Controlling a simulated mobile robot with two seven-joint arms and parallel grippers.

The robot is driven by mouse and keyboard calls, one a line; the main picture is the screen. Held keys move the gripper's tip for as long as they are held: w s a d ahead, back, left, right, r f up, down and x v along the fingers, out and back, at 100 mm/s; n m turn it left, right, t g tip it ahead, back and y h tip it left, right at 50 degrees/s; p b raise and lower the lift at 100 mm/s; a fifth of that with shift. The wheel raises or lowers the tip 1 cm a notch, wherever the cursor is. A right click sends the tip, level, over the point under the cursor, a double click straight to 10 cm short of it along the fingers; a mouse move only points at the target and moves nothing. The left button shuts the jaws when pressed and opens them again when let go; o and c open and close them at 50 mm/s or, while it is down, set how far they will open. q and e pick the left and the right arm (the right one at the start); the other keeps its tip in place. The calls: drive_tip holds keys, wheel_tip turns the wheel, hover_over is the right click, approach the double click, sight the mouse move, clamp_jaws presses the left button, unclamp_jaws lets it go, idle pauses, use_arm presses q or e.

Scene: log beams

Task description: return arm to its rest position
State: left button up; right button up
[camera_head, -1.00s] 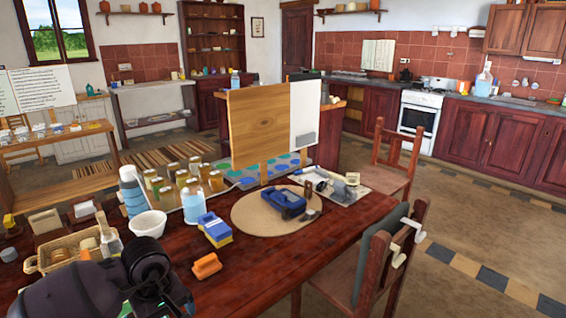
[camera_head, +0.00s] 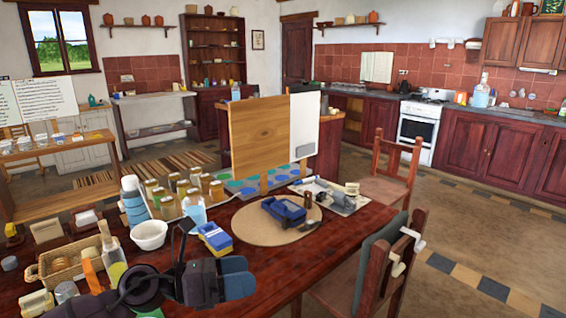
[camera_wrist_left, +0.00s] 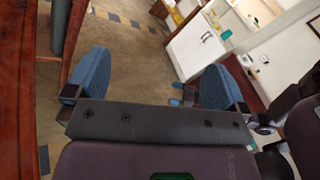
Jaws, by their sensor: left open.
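My left arm comes in from the bottom left of the head view, dark and low over the near part of the table. My left gripper (camera_head: 237,277) has blue finger pads and points right. In the left wrist view the two pads of the left gripper (camera_wrist_left: 152,84) stand wide apart with nothing between them, only floor and far furniture beyond.
The dark red table (camera_head: 275,268) carries a white bowl (camera_head: 149,235), a blue-yellow sponge (camera_head: 214,238), a wicker basket (camera_head: 52,268) and a round mat (camera_head: 247,228) with a blue object. A chair (camera_head: 376,268) stands at right. Floor beyond is clear.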

use_arm(q)
drive_tip(key=w+a+f+n+t+y, duration=0.1)
drive_tip(key=a+n+t+y, duration=0.15)
drive_tip(key=n+t, duration=0.55)
drive_tip(key=w+a+f+n+t+y, duration=0.1)
drive_tip(key=a+n+t, duration=0.3)
drive_tip(key=n, duration=0.9)
drive_tip(key=s+a+f+n+y, duration=0.2)
drive_tip(key=a+f+n+y, duration=0.65)
drive_tip(key=n, duration=0.55)
drive_tip(key=s+a+f+n+g+y, duration=0.2)
drive_tip(key=s+f+n+g, duration=0.1)
drive_tip(key=s+f, duration=0.7)
drive_tip(key=s+a+f+n+g+y, duration=0.2)
drive_tip(key=s+f+n, duration=0.4)
drive_tip(key=s+f, duration=0.4)
drive_tip(key=s+g+y, duration=0.1)
drive_tip(key=s, duration=0.1)
drive_tip(key=shift+s+a+n, duration=0.25)
drive_tip(key=shift+s+n, duration=0.05)
drive_tip(key=shift+f, duration=0.1)
